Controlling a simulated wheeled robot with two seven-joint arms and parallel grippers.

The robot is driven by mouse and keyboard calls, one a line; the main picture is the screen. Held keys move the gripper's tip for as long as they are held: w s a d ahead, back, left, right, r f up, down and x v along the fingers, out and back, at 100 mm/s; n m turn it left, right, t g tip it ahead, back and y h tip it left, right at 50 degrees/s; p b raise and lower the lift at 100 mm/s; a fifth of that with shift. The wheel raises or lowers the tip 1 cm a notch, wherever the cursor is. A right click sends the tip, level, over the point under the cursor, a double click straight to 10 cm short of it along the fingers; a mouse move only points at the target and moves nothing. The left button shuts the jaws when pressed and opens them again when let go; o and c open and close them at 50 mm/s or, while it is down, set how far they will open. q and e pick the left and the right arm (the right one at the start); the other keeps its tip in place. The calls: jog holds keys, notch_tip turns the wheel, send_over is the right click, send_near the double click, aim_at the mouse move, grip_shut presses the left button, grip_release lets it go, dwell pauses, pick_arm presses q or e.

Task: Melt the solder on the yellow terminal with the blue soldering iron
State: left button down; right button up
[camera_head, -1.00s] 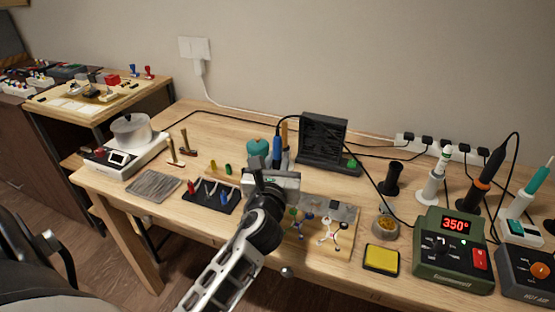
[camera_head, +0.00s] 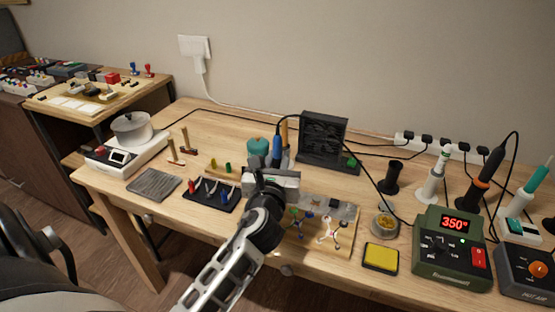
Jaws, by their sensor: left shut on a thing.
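My left gripper (camera_head: 272,178) is over the middle of the workbench and shut on the blue soldering iron (camera_head: 277,150). The iron's blue handle stands nearly upright above the jaws, with a black cord from its top. Its tip is hidden behind the gripper. Just right of and in front of the gripper is a wooden board (camera_head: 343,247) with a grey plate (camera_head: 340,208) and small coloured parts, partly hidden by my arm. I cannot make out the yellow terminal or its solder. My right gripper is not in view.
A green station (camera_head: 450,255) reading 350 stands at the right, with a yellow sponge (camera_head: 381,258) left of it. A black fan unit (camera_head: 322,142) and a teal object (camera_head: 257,146) stand behind. A tool tray (camera_head: 211,194) lies left. Cords cross the back.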

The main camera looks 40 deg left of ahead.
pick_arm(q)
jog(key=shift+f, duration=0.2)
jog(key=shift+f+b, duration=0.3)
jog(key=shift+f, duration=0.2)
jog(key=shift+p, duration=0.85)
dwell(3.1)
